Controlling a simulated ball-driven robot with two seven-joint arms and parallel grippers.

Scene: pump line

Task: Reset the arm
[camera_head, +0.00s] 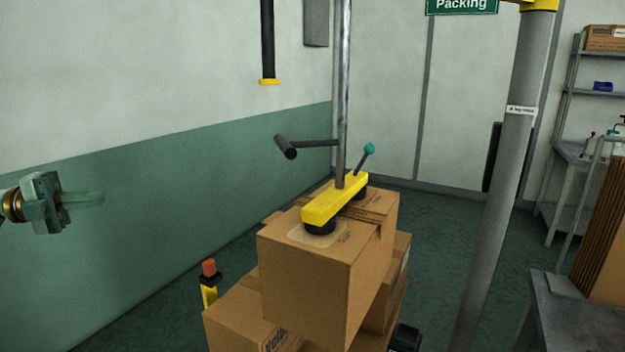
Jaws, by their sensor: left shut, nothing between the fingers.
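My left gripper (92,198) is at the left edge of the head view, a green gripper with its fingers together and nothing between them. It is in free air before the wall, apart from the boxes and the lifting tool. My right gripper is not in view. A yellow vacuum lifter (335,198) with black suction cups sits on top of a cardboard box (305,275). It has a black handle (287,147) and a lever with a teal knob (369,149). A grey vertical tube (342,85) rises from it.
More cardboard boxes (232,318) are stacked under and behind the top one. A yellow post with a red top (209,280) stands left of the stack. A grey column (505,170), a table (580,318) and shelves (590,93) are on the right. The space between gripper and stack is clear.

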